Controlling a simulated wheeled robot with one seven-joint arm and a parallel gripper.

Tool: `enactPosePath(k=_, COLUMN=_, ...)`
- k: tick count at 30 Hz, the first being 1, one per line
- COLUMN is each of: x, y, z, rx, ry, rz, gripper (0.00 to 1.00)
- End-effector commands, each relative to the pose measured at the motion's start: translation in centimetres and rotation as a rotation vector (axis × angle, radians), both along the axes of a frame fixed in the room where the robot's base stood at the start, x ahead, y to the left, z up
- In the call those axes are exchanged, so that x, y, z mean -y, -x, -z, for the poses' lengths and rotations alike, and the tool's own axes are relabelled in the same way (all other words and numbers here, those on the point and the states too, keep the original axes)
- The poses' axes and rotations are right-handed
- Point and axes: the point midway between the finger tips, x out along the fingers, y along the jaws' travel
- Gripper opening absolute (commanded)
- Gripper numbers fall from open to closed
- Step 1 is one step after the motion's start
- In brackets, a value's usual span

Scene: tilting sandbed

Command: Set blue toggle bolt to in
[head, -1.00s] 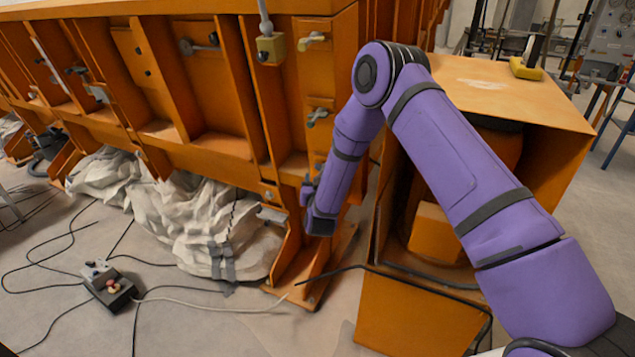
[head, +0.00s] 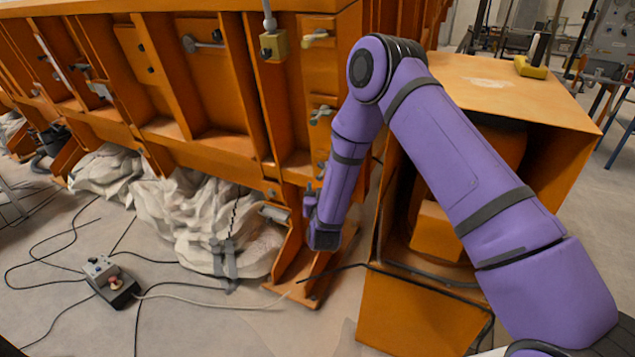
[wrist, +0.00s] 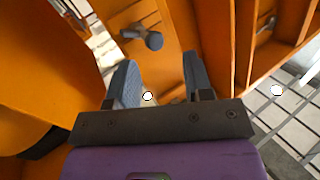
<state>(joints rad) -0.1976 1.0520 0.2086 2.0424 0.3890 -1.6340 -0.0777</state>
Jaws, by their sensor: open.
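A blue-grey toggle bolt (wrist: 153,40) with a rounded knob sits on the orange panel in the wrist view, beyond and slightly left of my fingertips. My gripper (wrist: 160,64) is open and empty, its two fingers apart and not touching the bolt. In the head view my gripper (head: 309,198) is low at the right-end post of the orange frame. Just above it a small greenish-blue handle (head: 321,168) shows; a similar grey-green handle (head: 320,114) is higher on the post. I cannot tell which of these the wrist view shows.
The orange frame (head: 210,85) has ribs and other bolts, including a cream handle (head: 315,37). An open orange box (head: 500,85) stands right of the post, close to my arm. White sacking (head: 200,215) lies below; a control box (head: 112,283) and cables are on the floor.

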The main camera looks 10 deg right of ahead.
Motion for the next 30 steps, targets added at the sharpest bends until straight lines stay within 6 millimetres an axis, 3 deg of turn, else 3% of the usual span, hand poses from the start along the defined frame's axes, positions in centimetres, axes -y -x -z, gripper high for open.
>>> enactPosePath(k=6, x=-0.4, y=3.5, z=0.2, rx=-0.001, ry=0.000, rz=-0.001, gripper=0.47)
enactPosePath(k=12, x=-0.6, y=5.0, z=0.2, rx=0.000, ry=-0.001, rz=-0.001, gripper=0.47)
enactPosePath(k=26, x=-0.6, y=5.1, z=0.2, rx=0.000, ry=-0.001, rz=-0.001, gripper=0.47)
enactPosePath(k=30, x=-0.4, y=4.5, z=-1.1, rx=-0.014, ry=-0.009, rz=-0.009, gripper=0.47)
